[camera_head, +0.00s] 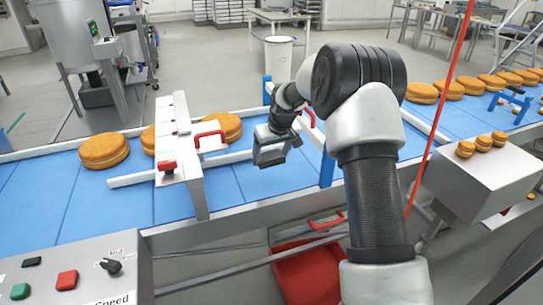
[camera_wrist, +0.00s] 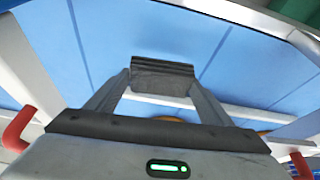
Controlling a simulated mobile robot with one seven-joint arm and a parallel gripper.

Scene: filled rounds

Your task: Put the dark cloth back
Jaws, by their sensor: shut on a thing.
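My gripper (camera_head: 273,147) hangs over the blue conveyor belt, just right of the white gate frame. In the wrist view my gripper (camera_wrist: 163,82) has its two fingers closed on a small dark grey folded piece, which I take to be the dark cloth (camera_wrist: 162,68). The cloth (camera_head: 270,158) also shows small at the fingertips in the head view. It appears held above the belt, apart from it, though the exact height is hard to tell. Its far side is hidden.
The blue belt (camera_head: 110,204) carries filled rounds (camera_head: 104,151) at left and more at far right. A white gate (camera_head: 180,150) with red handles crosses it. A control box (camera_head: 70,275) is at front left, a grey box (camera_head: 490,175) with rounds at right, a red bin (camera_head: 312,275) below.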

